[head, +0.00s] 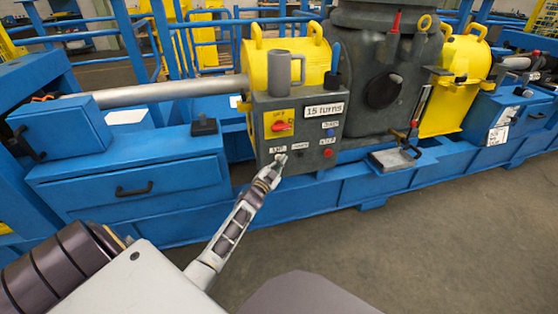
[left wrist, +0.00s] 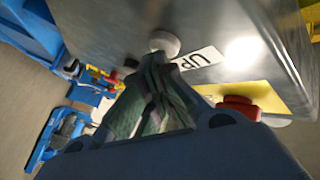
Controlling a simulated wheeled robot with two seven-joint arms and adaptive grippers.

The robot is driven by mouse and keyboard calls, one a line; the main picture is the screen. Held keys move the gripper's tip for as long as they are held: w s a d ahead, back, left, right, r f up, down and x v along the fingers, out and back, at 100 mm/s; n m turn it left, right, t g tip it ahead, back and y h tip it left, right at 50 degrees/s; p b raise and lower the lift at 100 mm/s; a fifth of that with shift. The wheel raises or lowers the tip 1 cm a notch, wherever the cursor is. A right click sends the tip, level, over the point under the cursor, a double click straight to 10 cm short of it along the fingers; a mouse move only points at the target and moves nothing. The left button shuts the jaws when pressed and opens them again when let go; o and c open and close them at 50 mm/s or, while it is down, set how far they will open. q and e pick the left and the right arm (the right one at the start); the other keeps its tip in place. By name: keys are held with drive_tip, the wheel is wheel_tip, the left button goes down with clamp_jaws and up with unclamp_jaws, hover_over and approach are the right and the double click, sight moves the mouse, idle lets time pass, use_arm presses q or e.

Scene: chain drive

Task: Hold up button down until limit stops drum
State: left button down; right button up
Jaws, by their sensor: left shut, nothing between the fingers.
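The grey control box (head: 300,122) stands on the front of the blue machine, with a red rotary switch on a yellow plate (head: 281,123) and a "15 TURNS" label. My left gripper (head: 277,162) is shut and empty, with its fingertips at the lower left of the box face, by the UP label. In the left wrist view the fingertips (left wrist: 158,60) are at a pale round button (left wrist: 164,42) beside the UP label (left wrist: 198,60). They look to be at or touching it; I cannot tell whether it is pressed in. The drum is not clearly identifiable. My right gripper is out of view.
A red button (head: 328,153) and a blue button (head: 330,132) are on the right of the box face. A grey mug (head: 285,70) stands on top of the box. A small tray (head: 394,158) juts out to the right. The floor in front is clear.

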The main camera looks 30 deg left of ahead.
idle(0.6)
use_arm(q)
drive_tip(key=shift+s+d+p, duration=0.5)
drive_tip(key=shift+s+d, duration=0.15)
drive_tip(key=shift+d, duration=0.05)
drive_tip(key=shift+d, duration=0.1)
idle(0.3)
drive_tip(key=s+d+p, duration=0.2)
drive_tip(key=s+d, duration=0.1)
drive_tip(key=shift+s+d, duration=0.1)
drive_tip(key=shift+d, duration=0.2)
idle(0.4)
drive_tip(key=shift+s, duration=0.1)
idle(0.6)
